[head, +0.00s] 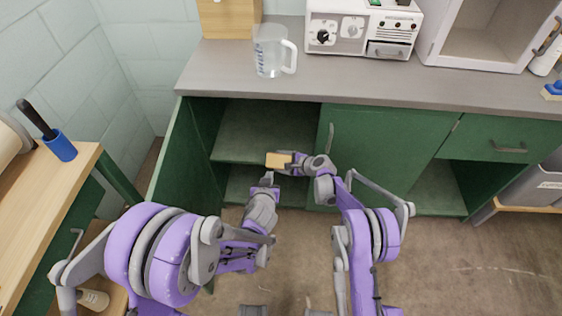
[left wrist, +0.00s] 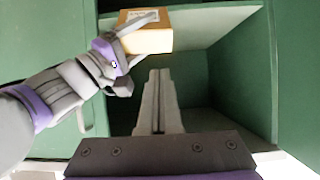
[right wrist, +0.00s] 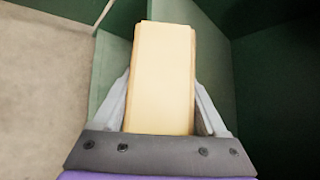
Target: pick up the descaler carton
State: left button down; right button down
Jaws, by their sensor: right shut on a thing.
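The descaler carton is a small tan box (head: 278,160) in front of the open green cabinet. My right gripper (head: 291,163) is shut on it, with a finger along each side in the right wrist view, where the carton (right wrist: 163,75) fills the space between the fingers. In the left wrist view the carton (left wrist: 148,40) shows a pale label on its top, and the right gripper (left wrist: 118,48) holds it from the left. My left gripper (head: 266,178) is just below the carton in the head view. Its fingers (left wrist: 160,75) are together and empty, apart from the carton.
The open cabinet has a green middle shelf (head: 262,133) behind the carton, and its open door (head: 172,155) stands at the left. A grey counter (head: 240,72) above bears a clear jug (head: 270,52) and a white appliance (head: 361,30). A wooden-topped unit (head: 50,195) stands at the left.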

pick_arm(q)
jog(key=s+a+r+g+y, duration=0.1)
jog(key=s+a+r+g, duration=0.1)
jog(key=s+a+r, duration=0.3)
jog(key=s+a+r+g+y, duration=0.1)
jog(key=s+a+r+g, duration=0.15)
jog(key=s, duration=0.45)
jog(key=s+a+g+h, duration=0.2)
jog(key=s+g, duration=0.1)
jog(key=s, duration=1.6)
jog(key=shift+s+r, duration=0.25)
jog(key=shift+r, duration=0.15)
pick_arm(e)
jog(key=shift+w, duration=0.1)
